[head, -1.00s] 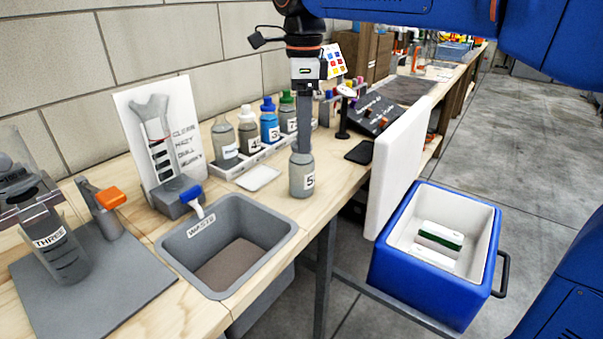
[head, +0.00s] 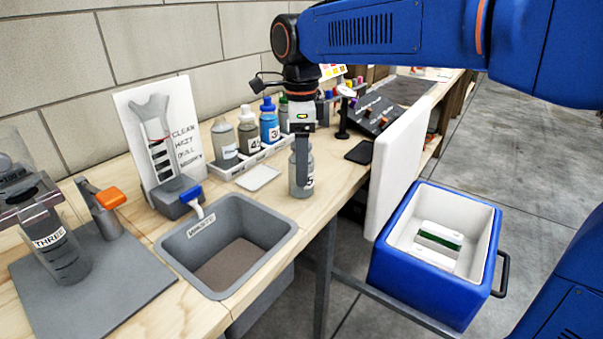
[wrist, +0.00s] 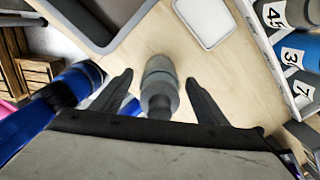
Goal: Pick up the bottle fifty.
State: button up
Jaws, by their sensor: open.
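A grey bottle (head: 301,181) with a label starting with 5 stands upright on the wooden bench, right of the waste basin. The rest of its label is turned out of sight. My gripper (head: 302,165) points down at the bottle, its finger covering part of the upper bottle in the head view. In the wrist view, my gripper (wrist: 160,88) is open, with one finger on each side of the bottle (wrist: 159,80). A gap shows between the bottle and both fingers.
A grey waste basin (head: 283,237) is set in the bench to the left. A white tray (head: 232,170) of labelled bottles stands behind, with a small white dish (head: 258,178) before it. An open blue cooler (head: 410,283) with a raised white lid (head: 395,170) stands right.

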jog(key=c, duration=1.5)
notch_tip(320, 180, up, 10)
jog(key=shift+f, duration=0.15)
